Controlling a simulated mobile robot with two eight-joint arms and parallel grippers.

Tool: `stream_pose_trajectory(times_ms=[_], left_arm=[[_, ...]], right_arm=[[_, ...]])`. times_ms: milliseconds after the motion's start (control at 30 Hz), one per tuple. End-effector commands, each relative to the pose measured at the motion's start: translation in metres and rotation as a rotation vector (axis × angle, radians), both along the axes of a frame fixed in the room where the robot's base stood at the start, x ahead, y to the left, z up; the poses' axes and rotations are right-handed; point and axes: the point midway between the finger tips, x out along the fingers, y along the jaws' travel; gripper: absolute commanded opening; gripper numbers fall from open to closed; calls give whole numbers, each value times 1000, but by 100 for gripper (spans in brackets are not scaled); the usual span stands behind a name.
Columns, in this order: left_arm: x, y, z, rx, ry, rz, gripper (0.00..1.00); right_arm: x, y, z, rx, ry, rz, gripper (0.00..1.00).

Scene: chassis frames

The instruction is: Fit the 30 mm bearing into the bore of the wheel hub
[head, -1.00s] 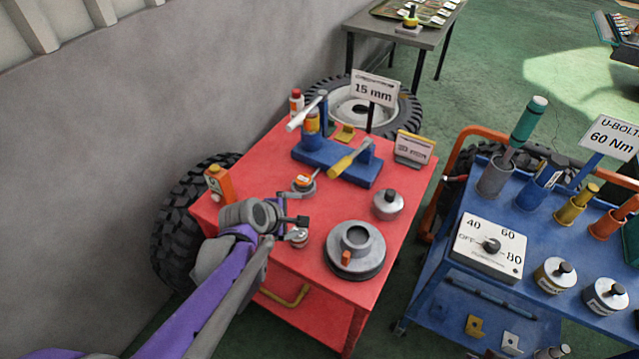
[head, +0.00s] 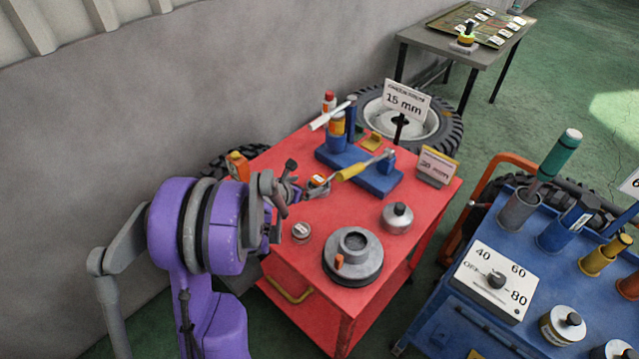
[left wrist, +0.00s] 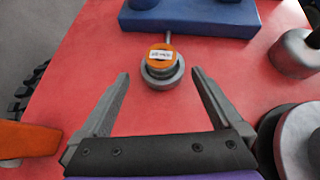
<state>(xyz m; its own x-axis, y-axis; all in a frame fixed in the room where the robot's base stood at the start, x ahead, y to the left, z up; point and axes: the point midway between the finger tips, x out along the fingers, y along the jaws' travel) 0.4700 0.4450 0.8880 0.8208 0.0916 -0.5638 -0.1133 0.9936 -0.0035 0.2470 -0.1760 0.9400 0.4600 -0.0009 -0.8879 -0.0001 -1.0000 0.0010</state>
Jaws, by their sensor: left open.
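My left gripper (head: 298,189) is open over the red cart's left part, its jaws empty. In the left wrist view a small grey ring with an orange top and white tag (left wrist: 161,70) lies just beyond the fingertips, roughly centred between them. It also shows in the head view (head: 318,183). A second small round metal piece (head: 301,231) sits nearer, left of the hub. I cannot read either tag, so which is the 30 mm bearing is unclear. The grey wheel hub (head: 352,260) lies flat on the cart, its bore facing up. My right gripper is not in view.
A blue press stand (head: 365,177) with a yellow-handled tool lies behind the ring. A silver knobbed pot (head: 397,217) stands behind the hub, and an orange box (head: 237,166) at the cart's left edge. A blue cart (head: 457,318) stands to the right.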

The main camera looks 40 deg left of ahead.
Motion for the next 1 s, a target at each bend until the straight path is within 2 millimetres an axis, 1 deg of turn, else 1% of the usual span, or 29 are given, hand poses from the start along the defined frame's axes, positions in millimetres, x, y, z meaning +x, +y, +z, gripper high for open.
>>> stream_pose_trajectory(times_ms=[33, 267, 433, 533, 667, 867, 900, 967, 1000], left_arm=[[6, 0, -4, 1, 0, -3, 100], [20, 1, -11, 1, 0, -3, 100], [42, 3, -21, 2, -1, -4, 100], [51, 4, -28, 1, -1, -3, 100], [57, 5, -33, 3, 0, -3, 100], [58, 5, -34, 3, 1, -3, 100], [58, 5, -34, 3, 1, -3, 98], [58, 5, -34, 3, 1, -3, 87], [57, 5, -34, 3, 1, -3, 80]], right_arm=[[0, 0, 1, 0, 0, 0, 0], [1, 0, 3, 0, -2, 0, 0], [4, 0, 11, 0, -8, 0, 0], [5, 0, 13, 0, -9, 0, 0], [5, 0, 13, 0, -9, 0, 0], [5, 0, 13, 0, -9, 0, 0], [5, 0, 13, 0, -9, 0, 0], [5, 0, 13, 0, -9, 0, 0], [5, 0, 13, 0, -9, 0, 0]])
